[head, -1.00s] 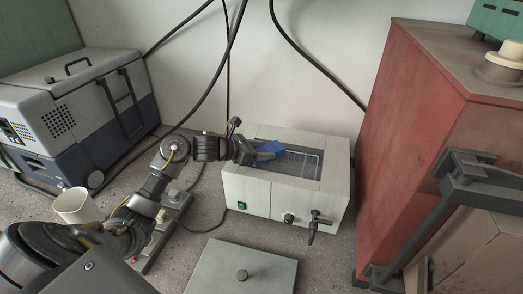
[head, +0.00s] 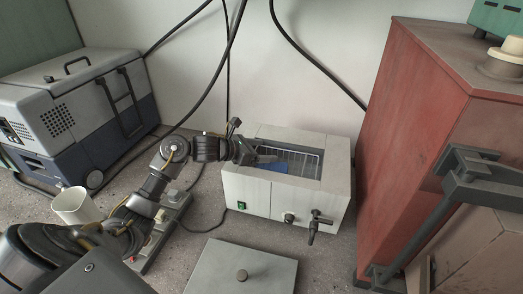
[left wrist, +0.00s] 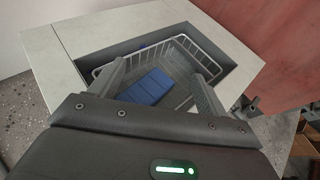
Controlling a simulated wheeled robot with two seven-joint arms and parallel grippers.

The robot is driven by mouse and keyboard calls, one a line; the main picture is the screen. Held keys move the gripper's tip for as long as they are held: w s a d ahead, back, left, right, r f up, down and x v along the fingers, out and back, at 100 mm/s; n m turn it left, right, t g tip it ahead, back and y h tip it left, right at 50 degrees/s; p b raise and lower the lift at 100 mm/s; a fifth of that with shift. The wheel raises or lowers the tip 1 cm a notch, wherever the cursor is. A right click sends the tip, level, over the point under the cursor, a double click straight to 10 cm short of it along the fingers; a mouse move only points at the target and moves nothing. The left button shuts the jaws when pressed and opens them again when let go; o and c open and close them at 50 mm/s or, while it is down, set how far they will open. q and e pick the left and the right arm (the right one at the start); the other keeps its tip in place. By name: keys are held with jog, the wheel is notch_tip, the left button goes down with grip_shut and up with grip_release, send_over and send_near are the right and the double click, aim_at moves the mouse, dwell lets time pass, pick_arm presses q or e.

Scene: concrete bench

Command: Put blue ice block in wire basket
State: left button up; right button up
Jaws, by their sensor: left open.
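The blue ice block (head: 271,168) lies low inside the opening of the white bath box. In the left wrist view the block (left wrist: 147,87) lies flat within the wire rim of the basket (left wrist: 184,40), towards its near side. The basket (head: 300,151) also shows in the head view, sunk in the box opening. My left gripper (head: 251,151) is at the left edge of the opening. Its fingers (left wrist: 160,76) are spread and empty in the wrist view, above and either side of the block, apart from it. My right gripper is not in view.
The white box (head: 246,192) has a tap and knob on its front. A grey lid (head: 241,268) lies on the bench before it. A red cabinet (head: 413,120) stands close on the right. A white cup (head: 76,206) and a cooler (head: 70,115) are at left. Black cables hang behind.

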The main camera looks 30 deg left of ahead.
pick_arm(q)
jog(key=v, duration=0.3)
jog(key=b+v, duration=0.1)
jog(key=v, duration=0.7)
jog(key=shift+w+r, duration=0.15)
jog(key=shift+r, duration=0.25)
jog(key=shift+s+a+r, duration=0.25)
jog(key=shift+s+r, duration=0.15)
jog(key=shift+s, duration=0.15)
